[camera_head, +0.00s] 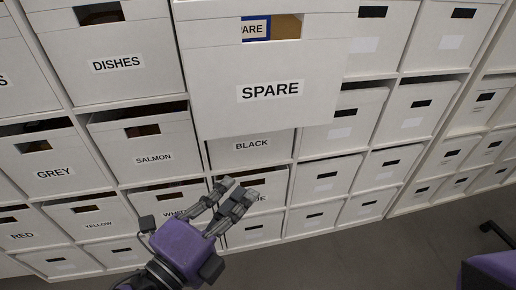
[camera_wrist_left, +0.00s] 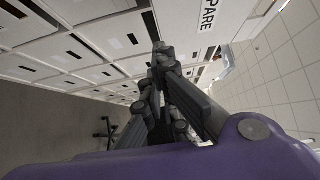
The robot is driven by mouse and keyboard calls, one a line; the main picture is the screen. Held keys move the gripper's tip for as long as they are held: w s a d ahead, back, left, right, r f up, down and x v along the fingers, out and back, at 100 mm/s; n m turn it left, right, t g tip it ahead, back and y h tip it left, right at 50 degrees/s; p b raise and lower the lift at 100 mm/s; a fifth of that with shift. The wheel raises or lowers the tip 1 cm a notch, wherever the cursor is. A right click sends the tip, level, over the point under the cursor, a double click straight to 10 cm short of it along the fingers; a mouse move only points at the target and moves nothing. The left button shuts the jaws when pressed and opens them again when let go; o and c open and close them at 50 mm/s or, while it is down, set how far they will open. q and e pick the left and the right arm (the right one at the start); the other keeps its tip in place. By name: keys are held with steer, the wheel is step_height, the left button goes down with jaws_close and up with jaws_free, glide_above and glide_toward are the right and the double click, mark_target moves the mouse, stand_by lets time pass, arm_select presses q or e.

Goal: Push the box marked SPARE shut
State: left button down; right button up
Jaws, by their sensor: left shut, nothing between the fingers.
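The white box marked SPARE (camera_head: 270,113) sticks out of the shelf toward me, well in front of its neighbours, in the upper middle of the head view. Through its hand slot a blue-edged card reading "ARE" shows. In the left wrist view part of the SPARE box (camera_wrist_left: 205,38) and its label appear at the top. My left gripper (camera_head: 240,190) is shut and empty. My right gripper is not in view.
The shelf holds rows of white boxes, among them DISHES (camera_head: 117,64), SALMON (camera_head: 153,158), GREY (camera_head: 54,173) and BLACK (camera_head: 252,146). BLACK sits below SPARE and is partly hidden by it. Grey floor (camera_head: 350,255) is open at the lower right.

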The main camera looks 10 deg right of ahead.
arm_select(q)
steer(key=w+a+x, duration=0.2)
steer(key=x, duration=1)
steer(key=shift+w+d+b, duration=0.2)
steer(key=shift+b, duration=0.1)
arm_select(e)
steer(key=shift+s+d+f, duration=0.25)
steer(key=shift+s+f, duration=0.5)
arm_select(q)
steer(key=shift+w+f, duration=0.1)
